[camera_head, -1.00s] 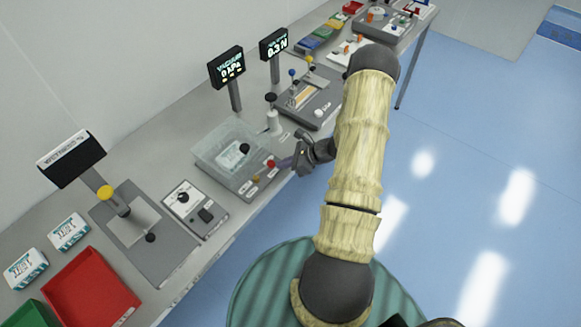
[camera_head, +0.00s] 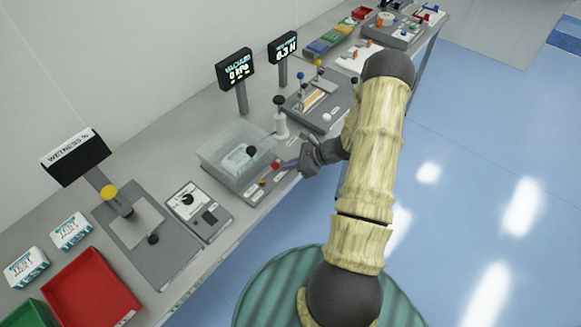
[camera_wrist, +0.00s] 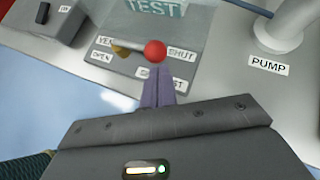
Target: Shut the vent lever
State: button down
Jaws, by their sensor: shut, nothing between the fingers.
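The vent lever shows in the wrist view as a thin rod with a red ball knob (camera_wrist: 155,51), running right from a brass pivot (camera_wrist: 120,48). The knob is beside the SHUT label (camera_wrist: 181,55); the OPEN label (camera_wrist: 102,55) is left of the pivot. In the head view the red knob (camera_head: 275,166) is at the front of the clear box. My gripper (camera_wrist: 158,82) is shut and empty, its purple fingertips just below the knob in the picture; I cannot tell whether they touch. In the head view my gripper (camera_head: 286,164) is right of the knob.
The clear box (camera_head: 230,160) stands behind the lever. The white pump (camera_head: 281,125) with a black knob stands to its right, and a switch box (camera_head: 197,212) to its left. The bench's front edge runs under my arm. Open blue floor (camera_head: 480,190) lies to the right.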

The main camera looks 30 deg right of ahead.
jog(key=shift+s+a, duration=0.15)
jog(key=shift+s, duration=0.35)
jog(key=shift+s+d+f, duration=0.1)
jog(key=shift+d, duration=0.3)
jog(key=d+f+b+v, duration=0.1)
jog(key=b+v, duration=0.2)
jog(key=v, duration=0.9)
jog(key=shift+s+d+f+b, duration=0.2)
jog(key=shift+d+f+b, duration=0.05)
jog(key=shift+f+b, duration=0.1)
